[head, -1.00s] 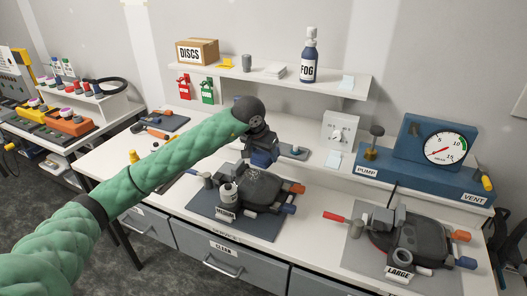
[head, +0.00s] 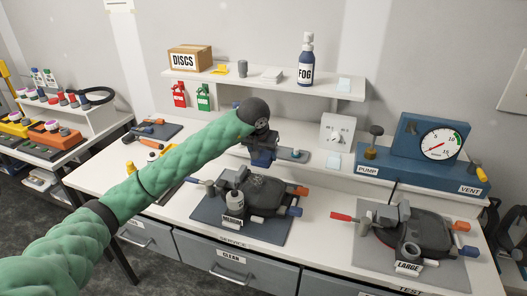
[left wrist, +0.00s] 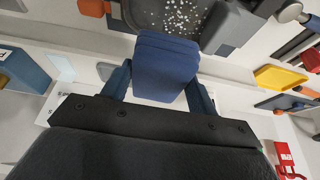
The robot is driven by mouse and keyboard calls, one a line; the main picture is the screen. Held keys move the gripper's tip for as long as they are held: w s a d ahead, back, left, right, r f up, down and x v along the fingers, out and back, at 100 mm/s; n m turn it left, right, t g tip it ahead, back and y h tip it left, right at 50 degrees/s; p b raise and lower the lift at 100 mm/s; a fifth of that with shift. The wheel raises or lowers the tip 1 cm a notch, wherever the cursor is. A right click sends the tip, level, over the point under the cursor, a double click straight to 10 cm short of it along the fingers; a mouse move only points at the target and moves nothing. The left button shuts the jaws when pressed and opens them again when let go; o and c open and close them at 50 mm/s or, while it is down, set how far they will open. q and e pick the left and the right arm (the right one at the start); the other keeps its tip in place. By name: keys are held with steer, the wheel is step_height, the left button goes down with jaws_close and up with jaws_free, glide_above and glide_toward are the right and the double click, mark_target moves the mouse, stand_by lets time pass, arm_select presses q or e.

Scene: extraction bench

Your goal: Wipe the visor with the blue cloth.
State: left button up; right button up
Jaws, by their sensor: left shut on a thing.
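The medium mask (head: 270,188) lies on a dark grey mat on the bench, below my left gripper. In the left wrist view its dark visor (left wrist: 172,16), dotted with white specks, shows at the top edge. My left gripper (head: 262,150) is shut on the folded blue cloth (left wrist: 165,66). The cloth (head: 262,157) hangs just behind and above the mask in the head view. In the left wrist view the cloth's far edge overlaps the visor; I cannot tell whether they touch. My right gripper is not in view.
A large mask (head: 425,232) lies on another mat to the right. A blue pump box with a gauge (head: 440,147) stands behind it. A shelf (head: 210,79) with a box and a FOG bottle (head: 306,62) hangs above. Tools lie at the left, with some bare bench between.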

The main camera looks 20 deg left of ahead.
arm_select(q)
steer(key=shift+a+f, duration=0.1)
steer(key=shift+f, duration=0.4)
steer(key=shift+d+f, duration=0.25)
steer(key=shift+f, duration=0.9)
steer(key=shift+a+f, duration=0.15)
steer(key=shift+f, duration=0.75)
steer(key=shift+f, duration=0.15)
steer(key=shift+f+b, duration=0.2)
steer(key=shift+b, duration=0.2)
